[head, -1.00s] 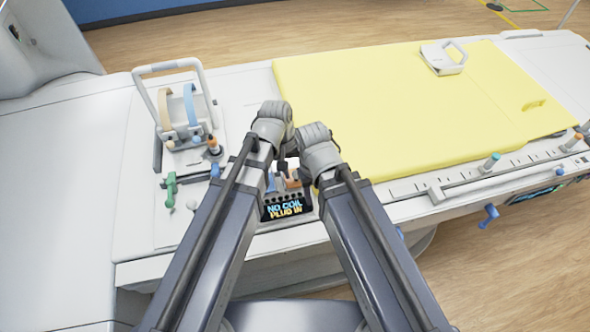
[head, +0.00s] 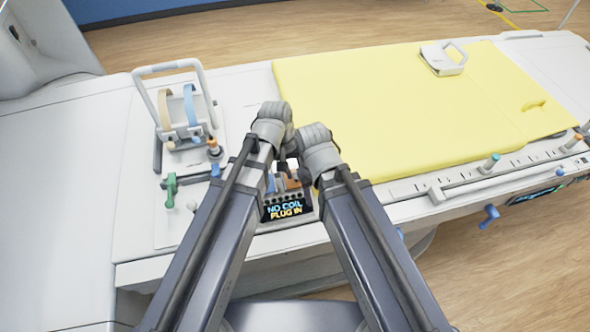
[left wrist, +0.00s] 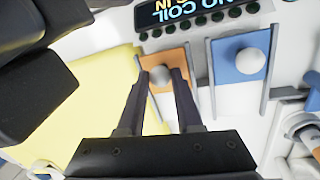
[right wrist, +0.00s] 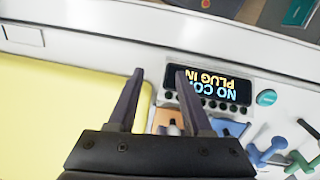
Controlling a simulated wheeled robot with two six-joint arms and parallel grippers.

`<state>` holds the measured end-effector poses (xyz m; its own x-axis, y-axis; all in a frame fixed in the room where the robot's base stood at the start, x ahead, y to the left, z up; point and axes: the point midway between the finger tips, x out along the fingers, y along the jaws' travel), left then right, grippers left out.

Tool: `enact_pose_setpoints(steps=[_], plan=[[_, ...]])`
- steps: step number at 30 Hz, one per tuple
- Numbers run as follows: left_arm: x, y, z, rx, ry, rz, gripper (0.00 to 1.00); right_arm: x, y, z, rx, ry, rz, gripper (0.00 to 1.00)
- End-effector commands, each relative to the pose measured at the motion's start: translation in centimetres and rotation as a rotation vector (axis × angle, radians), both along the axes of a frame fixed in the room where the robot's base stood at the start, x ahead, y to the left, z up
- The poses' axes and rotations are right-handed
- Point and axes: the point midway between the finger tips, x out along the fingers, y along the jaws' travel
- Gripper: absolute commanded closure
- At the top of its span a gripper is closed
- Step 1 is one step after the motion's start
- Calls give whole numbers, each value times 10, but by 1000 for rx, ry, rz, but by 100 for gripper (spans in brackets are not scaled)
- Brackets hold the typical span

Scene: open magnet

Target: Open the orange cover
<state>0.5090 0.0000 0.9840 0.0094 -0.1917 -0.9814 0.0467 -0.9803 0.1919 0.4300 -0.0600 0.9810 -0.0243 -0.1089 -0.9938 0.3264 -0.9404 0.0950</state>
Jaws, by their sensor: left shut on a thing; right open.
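The orange cover (left wrist: 178,58) lies on the white panel beside the blue cover (left wrist: 240,60) in the left wrist view. It has a round pale knob (left wrist: 160,77). My left gripper (left wrist: 158,78) is shut on this knob, one finger on each side. In the head view a small part of the orange cover (head: 292,183) shows between my arms, above the display. In the right wrist view my right gripper (right wrist: 160,75) is open and empty, its fingers near the display and the pad's edge. The orange cover (right wrist: 165,119) is partly hidden there behind the gripper.
The lit display (head: 285,209) reads "NO COIL PLUG IN". A yellow pad (head: 400,105) lies right of the panel. A white frame with straps (head: 182,112) and a green handle (head: 171,188) stand to the left. Both my arms are close together over the panel.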

Motion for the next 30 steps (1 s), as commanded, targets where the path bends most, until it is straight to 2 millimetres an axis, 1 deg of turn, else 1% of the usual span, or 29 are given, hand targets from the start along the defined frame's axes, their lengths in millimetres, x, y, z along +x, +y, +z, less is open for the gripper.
enact_pose_setpoints(steps=[14,17,20,27,30], plan=[[0,0,0,0,0,0,100,0,0,0,0,0,0,50],[3,0,0,0,0,0,100,0,0,0,0,0,0,50],[14,2,0,0,0,1,100,0,0,0,0,0,0,50],[62,13,0,0,-1,2,100,0,0,0,0,0,0,50],[68,16,0,0,-1,1,100,0,0,0,0,0,0,50]])
